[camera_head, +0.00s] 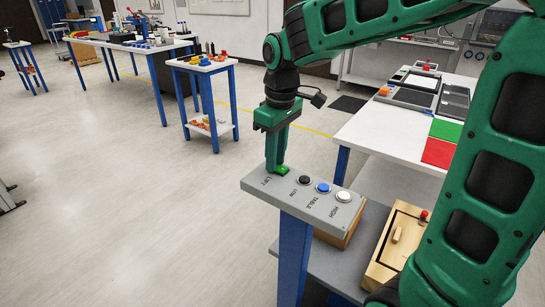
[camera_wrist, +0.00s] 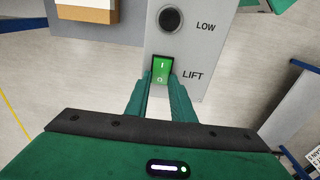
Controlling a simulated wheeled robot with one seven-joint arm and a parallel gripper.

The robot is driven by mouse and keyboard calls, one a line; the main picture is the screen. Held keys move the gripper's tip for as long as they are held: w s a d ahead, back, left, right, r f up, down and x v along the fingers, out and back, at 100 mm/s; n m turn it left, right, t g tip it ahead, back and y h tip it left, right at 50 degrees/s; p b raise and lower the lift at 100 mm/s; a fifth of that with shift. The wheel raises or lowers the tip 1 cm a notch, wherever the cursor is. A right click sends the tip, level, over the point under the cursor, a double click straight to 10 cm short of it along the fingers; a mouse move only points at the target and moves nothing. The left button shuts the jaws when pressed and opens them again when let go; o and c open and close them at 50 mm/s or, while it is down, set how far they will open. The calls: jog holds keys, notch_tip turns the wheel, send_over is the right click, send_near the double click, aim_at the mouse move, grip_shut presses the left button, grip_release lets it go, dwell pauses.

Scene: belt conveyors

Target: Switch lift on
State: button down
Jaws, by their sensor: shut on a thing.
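The grey control panel (camera_head: 292,197) carries a green rocker switch labelled LIFT (camera_head: 283,171) at its far left end. In the wrist view the switch (camera_wrist: 161,66) shows bright green, with its "I" end at the top and "O" end at the bottom. My gripper (camera_head: 277,170) points down at the switch. In the wrist view its two fingertips (camera_wrist: 160,80) are shut on the switch, one at each side of its lower part. They partly cover the switch in the head view.
Beside the switch are a black LOW button (camera_head: 304,180), a blue TABLE button (camera_head: 323,188) and a white HIGH button (camera_head: 343,196). A wooden box (camera_head: 399,240) stands on the lower shelf. A white table (camera_head: 375,130) is behind. Open floor lies left.

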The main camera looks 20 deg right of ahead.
aim_at(287, 173)
jog(key=shift+s+d+t+y, duration=0.3)
jog(key=shift+t+y, duration=0.3)
jog(key=shift+t, duration=0.3)
jog(key=c, duration=1.5)
grip_release()
jog(key=shift+r, duration=0.2)
jog(key=v, duration=1)
jog(key=shift+r, duration=0.2)
